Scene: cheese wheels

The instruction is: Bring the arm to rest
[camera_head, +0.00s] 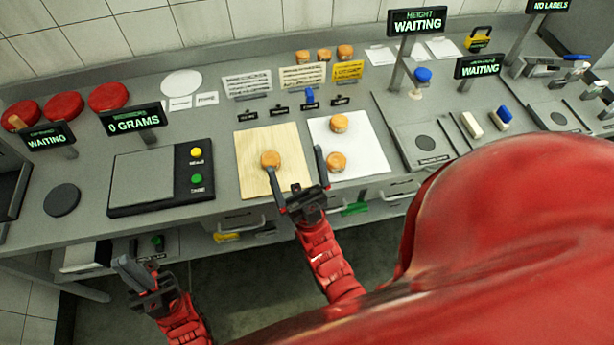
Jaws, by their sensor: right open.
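My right gripper (295,162) is open over the front of the counter. Its left finger reaches just to a small orange cheese wheel (270,158) on the wooden board (252,190); I cannot tell whether they touch. Its right finger is beside a second cheese wheel (336,161) on the white sheet (370,150). Nothing shows between the fingers. A third small wheel (339,123) sits farther back on that sheet. My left gripper (132,272) hangs low at the left, in front of the counter and away from the wheels. Its jaw gap is not clear.
A scale (145,178) with a display reading 0 GRAMS (134,118) stands left of the board. Large red wheels (63,106) lie at the back left. Several small wheels (323,54) stand at the back. Display posts and stations (425,143) fill the right side.

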